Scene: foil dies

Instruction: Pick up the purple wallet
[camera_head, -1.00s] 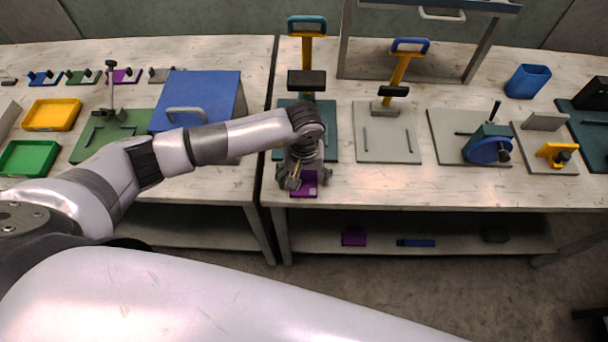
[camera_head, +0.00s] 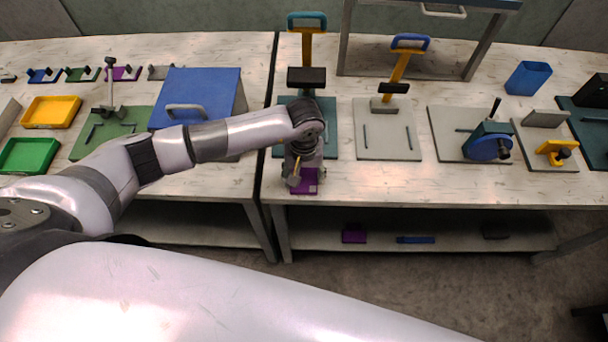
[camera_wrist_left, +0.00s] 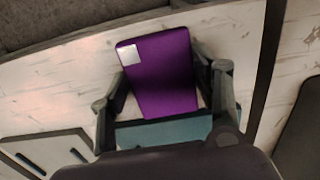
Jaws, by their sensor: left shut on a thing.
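The purple wallet (camera_head: 304,184) lies at the front edge of the right-hand table, flat as far as I can see. In the left wrist view the wallet (camera_wrist_left: 160,75) shows a pale square near one corner. My left gripper (camera_head: 302,172) is above it, pointing down. In the left wrist view its fingers (camera_wrist_left: 163,95) are on the two sides of the wallet, shut on it. The gripper hides part of the wallet in the head view. I cannot tell whether the wallet is clear of the table. My right gripper is not in view.
A teal-based press (camera_head: 306,78) stands just behind the gripper. A grey plate with a yellow-armed press (camera_head: 398,75) is to its right. A blue sloped box (camera_head: 200,98) is on the left table. A lower shelf (camera_head: 380,238) holds a purple piece (camera_head: 354,236). The table front between them is clear.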

